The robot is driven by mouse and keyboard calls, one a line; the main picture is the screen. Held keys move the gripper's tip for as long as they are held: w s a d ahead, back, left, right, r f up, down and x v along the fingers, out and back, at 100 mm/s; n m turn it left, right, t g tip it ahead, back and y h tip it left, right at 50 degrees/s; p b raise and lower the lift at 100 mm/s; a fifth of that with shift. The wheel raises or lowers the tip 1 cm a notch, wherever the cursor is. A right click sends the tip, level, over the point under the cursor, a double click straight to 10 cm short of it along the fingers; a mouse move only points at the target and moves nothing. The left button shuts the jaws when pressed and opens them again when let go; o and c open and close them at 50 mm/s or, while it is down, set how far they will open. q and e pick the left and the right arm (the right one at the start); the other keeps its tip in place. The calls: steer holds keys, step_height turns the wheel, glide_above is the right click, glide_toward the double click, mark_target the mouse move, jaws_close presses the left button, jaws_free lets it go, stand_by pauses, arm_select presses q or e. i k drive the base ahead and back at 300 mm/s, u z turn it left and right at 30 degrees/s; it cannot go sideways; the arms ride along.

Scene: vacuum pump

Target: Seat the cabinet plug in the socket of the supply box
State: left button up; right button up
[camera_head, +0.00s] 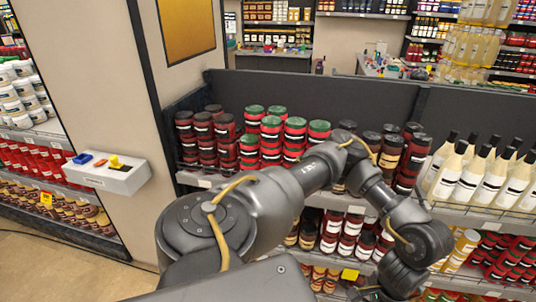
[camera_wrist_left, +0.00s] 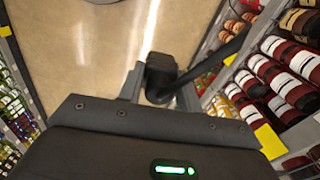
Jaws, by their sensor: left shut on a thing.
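The plug (camera_wrist_left: 160,74) is a dark block with a thick black cable running from it to the upper right in the left wrist view. My left gripper (camera_wrist_left: 161,90) is shut on it, with one finger on each side. The plug's front face and pins cannot be made out. In the head view my left arm reaches across to the right, and its gripper is not visible. A pale box (camera_head: 108,175) on the pillar at the left, with blue, orange and yellow pieces on top, may be the supply box. No socket can be made out. My right gripper is not in view.
Shelves of dark jars (camera_head: 265,140) and pale bottles (camera_head: 470,180) stand close behind my arm. In the left wrist view, shelved jars (camera_wrist_left: 275,75) line the right side, close to the cable. The open floor (camera_wrist_left: 85,45) is clear at the upper left.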

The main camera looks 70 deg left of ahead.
mark_target(85, 160)
steer(key=u, duration=3.25)
steer(key=i, duration=1.55)
